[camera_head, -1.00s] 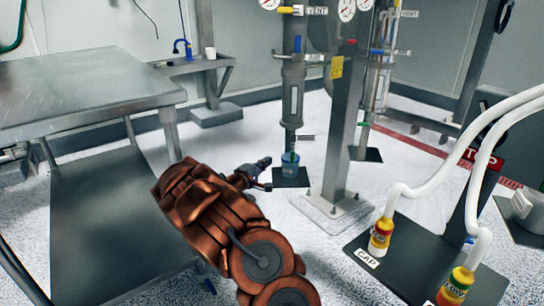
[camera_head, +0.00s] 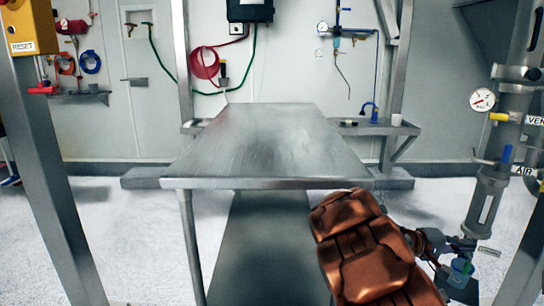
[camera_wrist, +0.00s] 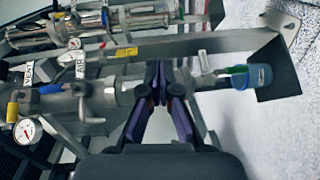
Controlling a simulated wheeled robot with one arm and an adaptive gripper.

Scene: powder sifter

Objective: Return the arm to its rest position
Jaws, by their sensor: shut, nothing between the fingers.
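My gripper (camera_head: 458,245) is at the lower right of the head view, at the end of my copper-coloured arm. In the wrist view its dark fingers (camera_wrist: 159,82) are together and empty. The arm reaches out past the right end of a steel table (camera_head: 270,145), towards a vertical pipe column (camera_head: 490,195). A blue cup (camera_head: 461,268) shows just below the gripper in the head view. The cup also shows in the wrist view (camera_wrist: 260,78), beyond the fingers and to the right; I see no contact with it.
The table top is bare. A grey post (camera_head: 45,170) stands at the left. A small shelf (camera_head: 375,128) with a blue tap and a white cup is at the back wall. Labelled valves and a gauge (camera_head: 482,99) are at the right. White floor is open left of the table.

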